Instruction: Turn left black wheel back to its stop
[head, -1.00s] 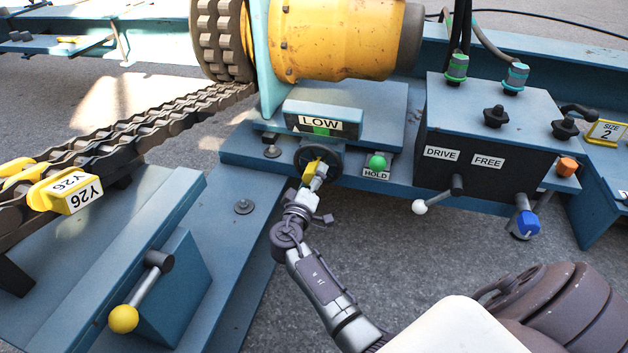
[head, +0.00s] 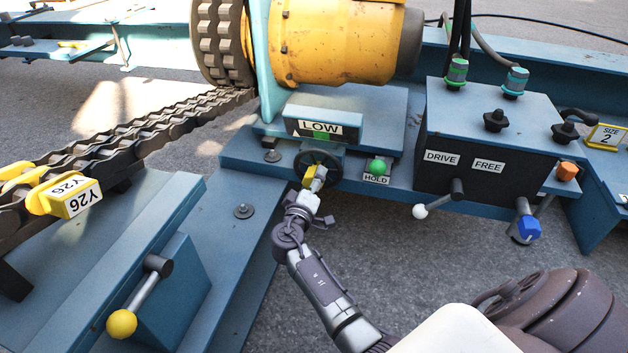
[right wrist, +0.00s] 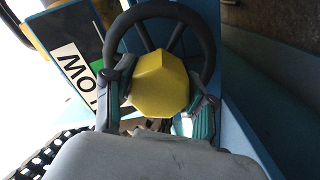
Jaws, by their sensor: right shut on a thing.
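The black wheel (head: 330,157) stands below the LOW sign on the blue frame. It has a yellow knob (head: 309,176) at its lower left in the head view. My right gripper (head: 312,186) is shut on this knob. In the right wrist view, the faceted yellow knob (right wrist: 160,86) sits between the two fingers, in front of the lower part of the black rim (right wrist: 160,9). The wheel's spokes show behind the knob. The gripper hides part of the wheel in the head view. My left gripper is not in view.
The LOW sign (head: 319,127) with a green patch sits just above the wheel. A green HOLD button (head: 378,166) is close on its right. Further right is a control box (head: 490,130) with levers. A yellow-ended lever (head: 123,323) stands at lower left, near a chain (head: 150,130).

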